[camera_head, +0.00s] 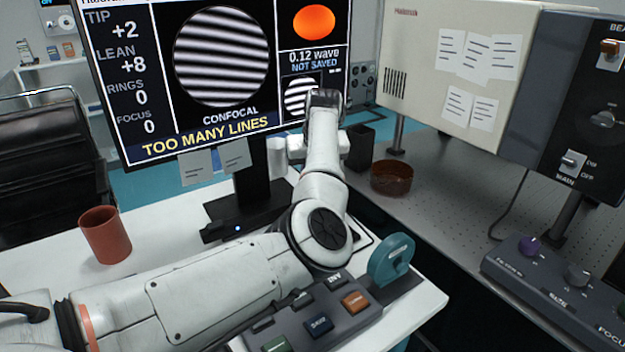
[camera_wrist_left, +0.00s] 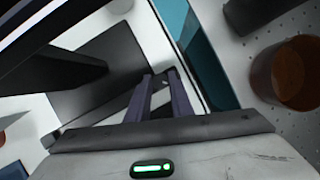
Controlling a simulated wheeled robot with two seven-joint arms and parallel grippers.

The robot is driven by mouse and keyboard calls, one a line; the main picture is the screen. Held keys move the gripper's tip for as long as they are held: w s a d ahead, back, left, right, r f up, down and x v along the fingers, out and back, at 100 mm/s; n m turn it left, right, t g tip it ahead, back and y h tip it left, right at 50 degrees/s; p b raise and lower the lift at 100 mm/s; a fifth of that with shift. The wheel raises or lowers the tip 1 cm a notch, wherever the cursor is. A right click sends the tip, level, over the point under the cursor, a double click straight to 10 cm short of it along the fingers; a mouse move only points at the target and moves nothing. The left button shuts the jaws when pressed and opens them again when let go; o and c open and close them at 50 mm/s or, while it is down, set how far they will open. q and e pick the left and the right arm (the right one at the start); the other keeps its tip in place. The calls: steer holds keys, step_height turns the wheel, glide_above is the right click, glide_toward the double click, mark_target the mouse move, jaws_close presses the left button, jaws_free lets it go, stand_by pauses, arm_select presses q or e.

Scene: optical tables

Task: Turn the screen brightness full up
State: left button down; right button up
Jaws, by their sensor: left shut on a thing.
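The screen (camera_head: 220,70) is lit at the back, with striped fringe pictures and a yellow line reading "TOO MANY LINES". Its black stand foot (camera_head: 245,208) is on the white table; the foot also shows in the left wrist view (camera_wrist_left: 95,88). A dark bar with a small blue light (camera_head: 238,229) lies in front of the foot. My left arm reaches past the foot's right side and hides the gripper fingers in the head view. In the left wrist view my left gripper (camera_wrist_left: 161,78) has its two dark fingers close together; what they hold is too hidden to make out.
A red cup (camera_head: 105,235) stands left on the table. A control box (camera_head: 320,308) with a teal wheel (camera_head: 391,260) is in front. A brown dish (camera_head: 391,178) and black container (camera_head: 361,148) stand right. A floor gap separates the white table from the grey optical table (camera_head: 440,205).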

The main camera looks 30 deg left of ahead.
arm_select(q)
steer(key=m+h+p, duration=0.1)
steer(key=m, duration=0.2)
steer(key=shift+t, duration=0.4)
steer(key=shift+s+a+m+h, duration=0.15)
steer(key=shift+m+h, duration=0.45)
steer(key=shift+m, duration=1.3)
steer(key=shift+t, duration=0.3)
steer(key=c, duration=1.6)
jaws_free()
steer(key=shift+o, duration=0.2)
steer(key=a+v, duration=0.1)
steer(key=v, duration=0.9)
steer(key=shift+d+r, duration=0.2)
steer(key=shift+d, duration=0.2)
